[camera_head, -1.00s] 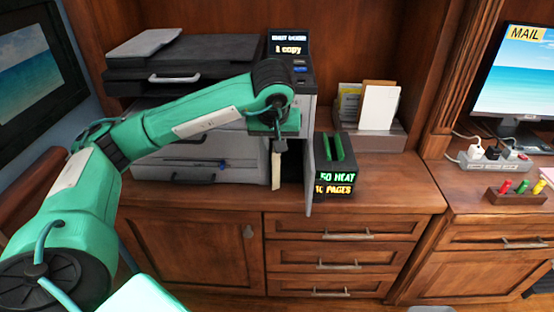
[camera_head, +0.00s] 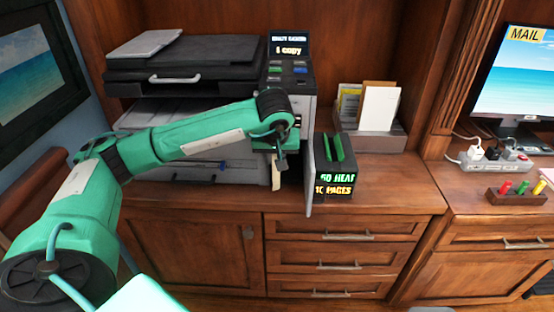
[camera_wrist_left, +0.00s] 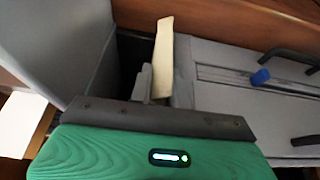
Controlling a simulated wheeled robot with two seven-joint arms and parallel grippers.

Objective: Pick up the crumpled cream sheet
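The cream sheet (camera_head: 276,178) shows as a narrow upright strip at the printer's open right side, partly hidden by my left gripper (camera_head: 281,163). In the left wrist view the cream sheet (camera_wrist_left: 162,60) stands up as a pale strip, with a shorter pale piece beside its lower left. It stands at the edge of a dark gap, beyond the grey bar of my gripper. My left gripper is in front of the printer (camera_head: 245,80), close to the strip. Its fingertips are not clear, and I cannot tell whether they touch the sheet. My right gripper is not in view.
The printer's grey side door (camera_head: 310,180) stands open just right of the gripper. A black box (camera_head: 336,172) with lit text and green handles sits beyond it. A paper holder (camera_head: 374,135) is behind. The counter (camera_head: 390,187) is clear at the right.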

